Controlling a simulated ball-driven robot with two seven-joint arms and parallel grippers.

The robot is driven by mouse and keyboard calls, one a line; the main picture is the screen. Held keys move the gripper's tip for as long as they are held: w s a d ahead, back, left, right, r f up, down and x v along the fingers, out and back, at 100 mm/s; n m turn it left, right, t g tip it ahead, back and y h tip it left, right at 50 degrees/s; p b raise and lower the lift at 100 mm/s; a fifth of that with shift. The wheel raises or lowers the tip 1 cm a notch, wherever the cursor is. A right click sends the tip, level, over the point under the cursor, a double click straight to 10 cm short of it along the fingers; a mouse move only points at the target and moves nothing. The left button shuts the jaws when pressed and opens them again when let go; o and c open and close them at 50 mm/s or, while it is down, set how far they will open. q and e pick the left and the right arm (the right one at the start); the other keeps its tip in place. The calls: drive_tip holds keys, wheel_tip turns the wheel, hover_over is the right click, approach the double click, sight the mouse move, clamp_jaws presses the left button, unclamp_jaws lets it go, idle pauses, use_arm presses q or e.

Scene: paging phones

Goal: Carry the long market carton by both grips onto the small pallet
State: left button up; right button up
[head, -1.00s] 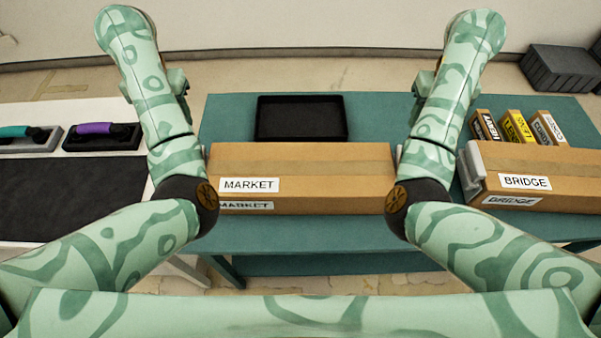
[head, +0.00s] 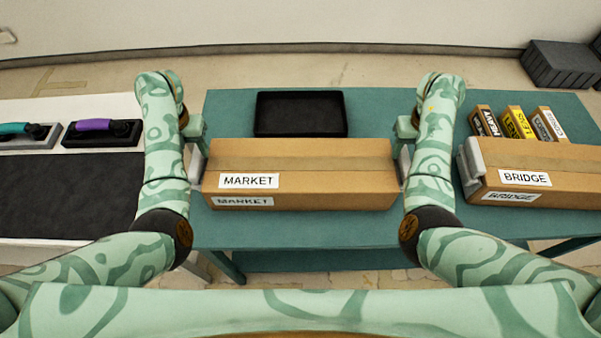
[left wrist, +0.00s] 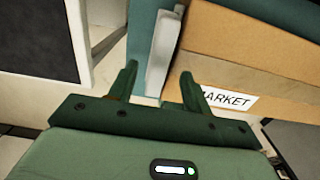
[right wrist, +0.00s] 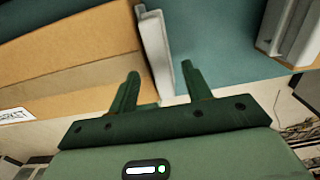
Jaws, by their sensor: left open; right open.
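The long brown market carton (head: 320,185) lies across the teal table, its MARKET labels facing me. A pale grey grip stands at each end: the left one (left wrist: 163,55) and the right one (right wrist: 156,50). My left gripper (left wrist: 158,74) is open, its fingers on either side of the left grip in the picture. My right gripper (right wrist: 160,73) is open, likewise astride the right grip. I cannot tell how deep the grips sit between the fingers. A black rimmed tray-like piece (head: 300,93), perhaps the small pallet, lies empty behind the carton.
A BRIDGE carton (head: 525,180) stands to the right, with several small labelled boxes (head: 517,122) behind it. A white table at left holds a dark mat (head: 70,195) and two handled tools (head: 103,130). Dark grey crates (head: 562,65) stand on the far floor.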

use_arm(q)
drive_tip(key=shift+f, duration=1.4)
use_arm(e)
drive_tip(key=shift+f, duration=1.4)
use_arm(q)
clamp_jaws()
use_arm(e)
clamp_jaws()
use_arm(q)
drive_tip(key=shift+r, duration=0.1)
use_arm(e)
drive_tip(key=shift+r, duration=0.1)
